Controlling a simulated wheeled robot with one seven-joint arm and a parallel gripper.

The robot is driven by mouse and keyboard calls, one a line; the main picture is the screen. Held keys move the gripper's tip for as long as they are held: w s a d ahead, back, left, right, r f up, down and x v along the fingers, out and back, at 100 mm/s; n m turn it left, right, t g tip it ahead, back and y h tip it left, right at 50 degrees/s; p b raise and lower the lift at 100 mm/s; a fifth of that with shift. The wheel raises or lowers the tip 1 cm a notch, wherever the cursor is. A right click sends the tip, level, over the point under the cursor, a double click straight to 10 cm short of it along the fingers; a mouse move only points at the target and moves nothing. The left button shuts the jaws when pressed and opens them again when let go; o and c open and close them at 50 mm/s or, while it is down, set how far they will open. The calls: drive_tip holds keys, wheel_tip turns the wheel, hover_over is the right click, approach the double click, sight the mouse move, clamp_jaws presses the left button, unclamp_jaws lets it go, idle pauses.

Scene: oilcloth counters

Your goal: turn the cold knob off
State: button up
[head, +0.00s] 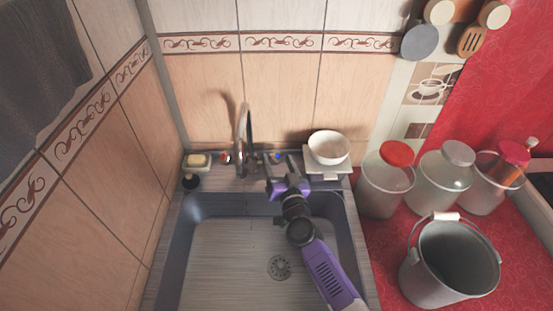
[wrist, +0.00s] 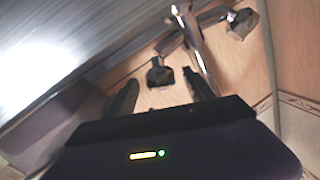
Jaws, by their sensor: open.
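The cold knob (head: 275,157), with a blue mark, is on the sink's back ledge just right of the faucet (head: 243,135). The hot knob (head: 225,158), with a red mark, is left of the faucet. My gripper (head: 287,172) is over the back edge of the sink, close in front of the cold knob. In the wrist view, my gripper (wrist: 160,80) is open, with a dark knob (wrist: 158,74) showing between and just beyond its fingertips. The other knob (wrist: 241,23) and the faucet (wrist: 192,30) are farther up. I cannot tell whether the fingers touch the knob.
A white bowl (head: 329,147) on a stand (head: 325,172) sits close right of my gripper. Soap (head: 197,160) lies at the ledge's left end. The sink basin (head: 225,260) is empty. Jars (head: 386,190) and a grey bucket (head: 452,262) stand on the red counter.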

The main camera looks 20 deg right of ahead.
drive_tip(key=shift+w, duration=1.1)
